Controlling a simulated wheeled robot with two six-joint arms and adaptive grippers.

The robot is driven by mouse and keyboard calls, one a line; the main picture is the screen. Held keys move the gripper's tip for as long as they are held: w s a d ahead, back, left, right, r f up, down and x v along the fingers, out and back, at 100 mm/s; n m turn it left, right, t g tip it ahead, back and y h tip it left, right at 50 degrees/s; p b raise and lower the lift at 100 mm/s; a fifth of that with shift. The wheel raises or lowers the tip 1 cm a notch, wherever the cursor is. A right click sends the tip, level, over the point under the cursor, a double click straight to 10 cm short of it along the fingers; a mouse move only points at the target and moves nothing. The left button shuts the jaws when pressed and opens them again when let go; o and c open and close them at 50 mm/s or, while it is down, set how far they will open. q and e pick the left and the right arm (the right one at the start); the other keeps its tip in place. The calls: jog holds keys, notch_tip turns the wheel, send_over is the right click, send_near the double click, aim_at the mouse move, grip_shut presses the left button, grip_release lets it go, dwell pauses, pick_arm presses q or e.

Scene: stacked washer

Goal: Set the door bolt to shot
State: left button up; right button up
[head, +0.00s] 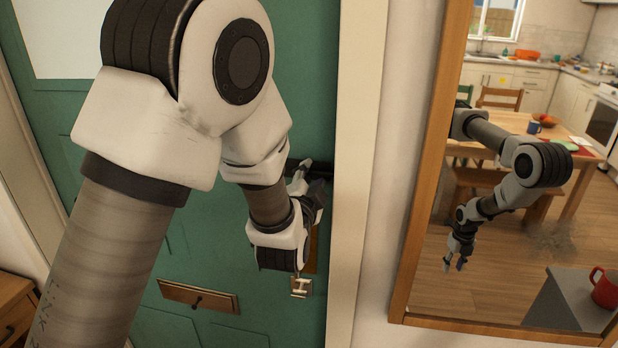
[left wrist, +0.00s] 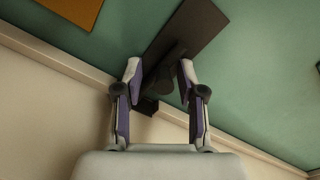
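The door bolt (left wrist: 190,37) is a dark bar on a flat plate on the green door (left wrist: 100,45), near the door's edge and the cream frame. Part of its dark plate also shows in the head view (head: 322,168), mostly behind my gripper. My left gripper (head: 303,176) is at the bolt. In the left wrist view its fingers (left wrist: 159,70) stand apart on either side of the bolt's dark knob. I cannot tell whether either finger touches it. The bolt's end position is hard to make out. My right gripper does not show directly.
A wooden-framed mirror (head: 398,270) stands right of the door frame (head: 357,190). It reflects an arm with a gripper (head: 460,252), a table and a red mug. A small brass fitting (head: 300,287) sits below my wrist.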

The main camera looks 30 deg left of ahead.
pick_arm(q)
jog(key=shift+w+d, duration=0.1)
jog(key=shift+d, duration=0.1)
jog(key=v, duration=0.7)
jog(key=s+a+f+g+h+b, duration=0.1)
jog(key=s+f+g, duration=0.2)
jog(key=f, duration=0.8)
jog(key=s+f+n+g+b, duration=0.1)
jog(key=s+f+g, duration=0.25)
jog(key=f, duration=0.85)
jog(key=s+a+f+g+h+b, duration=0.1)
jog(key=s+f+g, duration=0.15)
jog(key=f, duration=0.85)
jog(key=s+d+f+n+g+h, duration=0.1)
jog(key=s+f+n+g, duration=0.3)
jog(key=s+f, duration=0.3)
jog(key=s+d+f+n+g+h, duration=0.1)
jog(key=s+f, duration=0.5)
jog(key=s, duration=0.7)
jog(key=d+n+g, duration=0.1)
jog(key=n+g, duration=0.1)
jog(key=g, duration=0.1)
jog(key=shift+s+f+n+b, duration=0.15)
jog(key=shift+f+n+b, duration=0.25)
jog(key=shift+h, duration=0.3)
